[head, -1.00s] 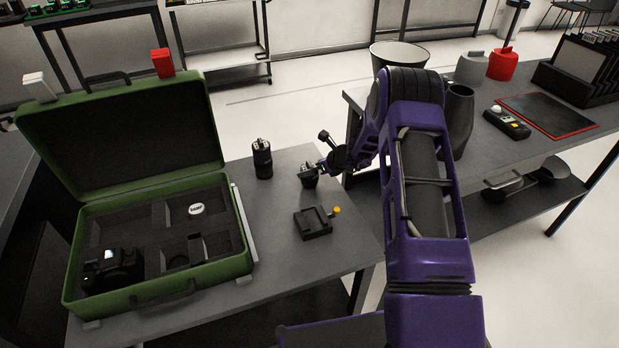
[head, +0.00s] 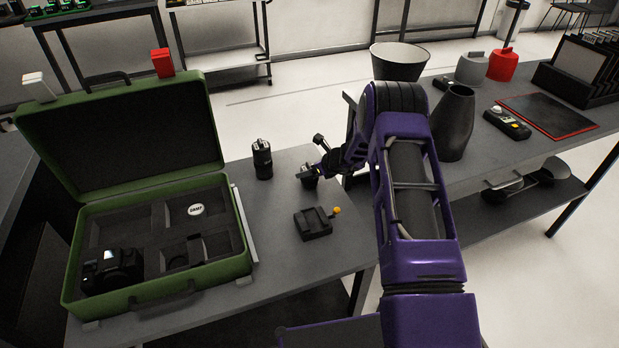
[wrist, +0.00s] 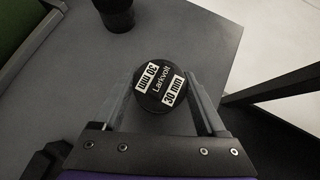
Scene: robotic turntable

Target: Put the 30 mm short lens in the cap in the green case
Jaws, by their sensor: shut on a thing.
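The 30 mm short lens (wrist: 160,88) is a short black cylinder with "30 mm" and "Larkvolt" on its top label. My gripper (wrist: 162,95) is shut on it, one finger on each side. In the head view the lens (head: 308,176) is at my gripper (head: 314,170), over the right part of the grey table; whether it touches the table I cannot tell. The open green case (head: 238,265) stands on the left. In it are a black camera (head: 110,268), a round white-topped piece marked "30MM" (head: 196,210), and a dark ring-like piece (head: 178,262) in a front compartment.
A taller black lens (head: 262,160) stands between the case and my gripper; it shows partly in the wrist view (wrist: 115,12). The raised case lid (head: 125,135) stands at the back left.

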